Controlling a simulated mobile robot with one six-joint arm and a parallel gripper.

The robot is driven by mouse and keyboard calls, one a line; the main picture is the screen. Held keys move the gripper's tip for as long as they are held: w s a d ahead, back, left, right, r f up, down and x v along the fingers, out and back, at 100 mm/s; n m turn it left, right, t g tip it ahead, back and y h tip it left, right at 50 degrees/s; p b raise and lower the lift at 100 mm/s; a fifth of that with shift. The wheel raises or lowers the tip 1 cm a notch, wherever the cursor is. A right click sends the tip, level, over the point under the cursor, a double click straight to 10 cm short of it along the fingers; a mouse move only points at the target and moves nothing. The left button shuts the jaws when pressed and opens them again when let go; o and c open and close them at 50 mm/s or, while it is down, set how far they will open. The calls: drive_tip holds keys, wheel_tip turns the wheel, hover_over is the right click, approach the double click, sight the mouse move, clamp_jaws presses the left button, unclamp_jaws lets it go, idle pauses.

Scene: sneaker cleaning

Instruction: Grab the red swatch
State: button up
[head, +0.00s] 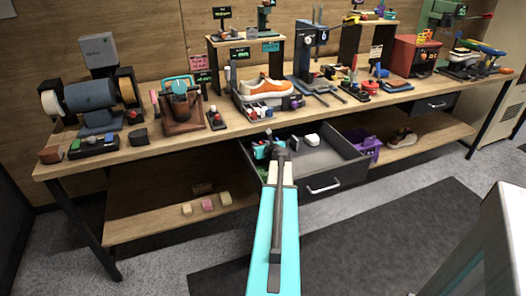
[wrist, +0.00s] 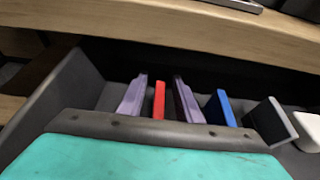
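The red swatch (wrist: 159,100) stands on edge as a thin upright piece inside the open drawer (head: 338,180), in the wrist view. My gripper (wrist: 162,86) is open, with one lavender finger on each side of the red swatch. A gap shows between the swatch and each finger, narrower on the left. The lower part of the swatch is hidden behind my gripper's dark edge. A blue swatch (wrist: 221,108) stands just right of the right finger. In the head view my arm reaches down into the left part of the drawer, and the red swatch cannot be made out.
A grey piece (wrist: 270,121) and a white object (wrist: 308,130) lie farther right in the drawer. The drawer's left wall (wrist: 60,92) is near my gripper. The wooden benchtop (wrist: 220,30) overhangs the drawer's back. A purple bin (head: 369,149) stands right of the drawer.

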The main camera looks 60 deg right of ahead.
idle(0.3)
clamp_jaws()
drive_tip(key=shift+r, duration=0.1)
drive_tip(key=shift+r, duration=0.45)
drive_tip(key=shift+s+a, duration=0.45)
drive_tip(key=shift+s, duration=0.1)
drive_tip(key=s+a, duration=0.2)
drive_tip(key=s, duration=0.1)
drive_tip(key=s+a, duration=0.2)
drive_tip(key=shift+s+b, duration=0.15)
drive_tip(key=shift+b, duration=0.2)
wheel_tip(320, 180, up, 14)
drive_tip(key=p, duration=0.2)
